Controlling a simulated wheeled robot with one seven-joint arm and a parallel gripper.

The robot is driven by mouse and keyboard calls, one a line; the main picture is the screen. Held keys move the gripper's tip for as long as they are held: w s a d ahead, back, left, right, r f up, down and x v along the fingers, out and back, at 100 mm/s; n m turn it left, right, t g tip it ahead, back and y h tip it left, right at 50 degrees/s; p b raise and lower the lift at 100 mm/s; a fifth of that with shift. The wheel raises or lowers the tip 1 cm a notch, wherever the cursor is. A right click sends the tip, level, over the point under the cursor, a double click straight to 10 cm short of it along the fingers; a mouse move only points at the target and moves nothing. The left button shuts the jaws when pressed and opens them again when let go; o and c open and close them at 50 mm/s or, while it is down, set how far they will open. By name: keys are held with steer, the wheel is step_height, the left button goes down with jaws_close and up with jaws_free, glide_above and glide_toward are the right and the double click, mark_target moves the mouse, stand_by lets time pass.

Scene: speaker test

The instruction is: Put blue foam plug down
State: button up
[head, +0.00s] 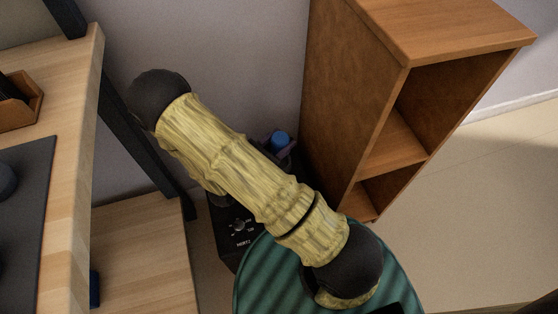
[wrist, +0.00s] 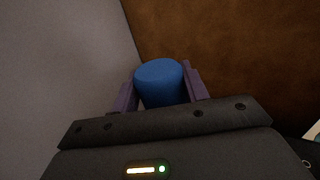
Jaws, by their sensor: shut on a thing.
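The blue foam plug (wrist: 160,84) is a short blue cylinder held between the two purple fingers of my gripper (wrist: 159,92) in the wrist view. My gripper is shut on it. In the head view the blue plug (head: 278,139) shows small behind my arm, with part of my gripper (head: 286,150) beside it, close to the left side of the wooden shelf unit. My arm hides the rest of the gripper there. I cannot tell what, if anything, is under the plug.
The brown wooden shelf unit (head: 352,100) stands right of the gripper, the grey wall (head: 230,60) behind. A black box with a dial, marked HERTZ (head: 238,230), is below my arm. A wooden desk (head: 75,130) with a lower shelf (head: 145,250) stands at left. Floor (head: 480,210) is clear at right.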

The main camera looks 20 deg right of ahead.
mark_target(274, 154)
step_height(274, 154, down, 4)
steer(key=shift+a+r+b, duration=0.15)
steer(key=shift+b, duration=0.75)
step_height(274, 154, down, 4)
steer(key=b, duration=0.2)
steer(key=shift+r+b, duration=0.15)
steer(key=shift+b, duration=0.25)
steer(key=shift+f+p, duration=0.3)
steer(key=o, duration=0.9)
steer(key=shift+o, duration=0.2)
